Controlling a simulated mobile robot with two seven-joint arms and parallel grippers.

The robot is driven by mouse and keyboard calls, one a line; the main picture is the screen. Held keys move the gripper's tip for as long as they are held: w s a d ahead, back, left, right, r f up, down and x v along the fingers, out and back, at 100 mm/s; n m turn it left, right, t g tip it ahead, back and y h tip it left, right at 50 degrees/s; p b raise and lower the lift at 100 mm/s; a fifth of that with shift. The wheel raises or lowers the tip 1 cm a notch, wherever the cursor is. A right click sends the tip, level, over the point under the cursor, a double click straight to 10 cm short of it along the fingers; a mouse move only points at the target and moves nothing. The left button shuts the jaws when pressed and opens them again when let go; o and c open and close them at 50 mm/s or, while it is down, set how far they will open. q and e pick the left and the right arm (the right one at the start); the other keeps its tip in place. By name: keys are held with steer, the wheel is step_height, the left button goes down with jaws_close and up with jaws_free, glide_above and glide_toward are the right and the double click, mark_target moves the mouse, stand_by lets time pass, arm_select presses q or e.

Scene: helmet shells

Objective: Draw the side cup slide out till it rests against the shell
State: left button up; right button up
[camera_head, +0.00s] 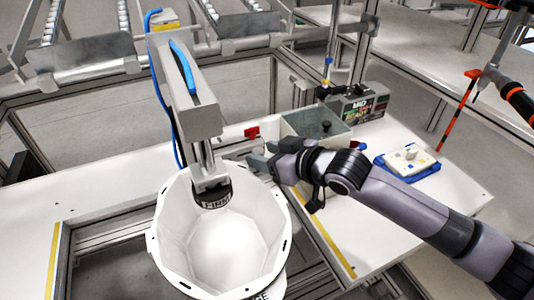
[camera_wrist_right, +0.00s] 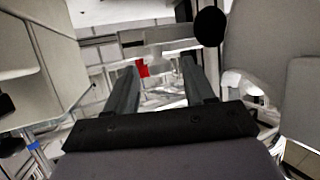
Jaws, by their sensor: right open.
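The white helmet shell (camera_head: 190,240) stands open side up in the frame at the lower middle of the head view. A black-ended clamp (camera_head: 212,193) on a rod reaches down into it from above. My right gripper (camera_head: 262,155) is open and empty just beyond the shell's upper right rim. In the right wrist view, a red piece (camera_wrist_right: 142,68) shows between the open fingers (camera_wrist_right: 160,66), near the left one; it also shows in the head view (camera_head: 251,133), beyond the gripper. I cannot tell for sure which part is the side cup slide. My left gripper is out of view.
A grey column (camera_head: 185,90) with a blue hose (camera_head: 165,100) rises over the shell. A grey open bin (camera_head: 300,122), a labelled box (camera_head: 365,105) and a blue tray (camera_head: 425,172) with a white part stand on the right bench. Roller rails (camera_head: 85,55) lie behind.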

steer(key=v, duration=0.7)
stand_by(0.4)
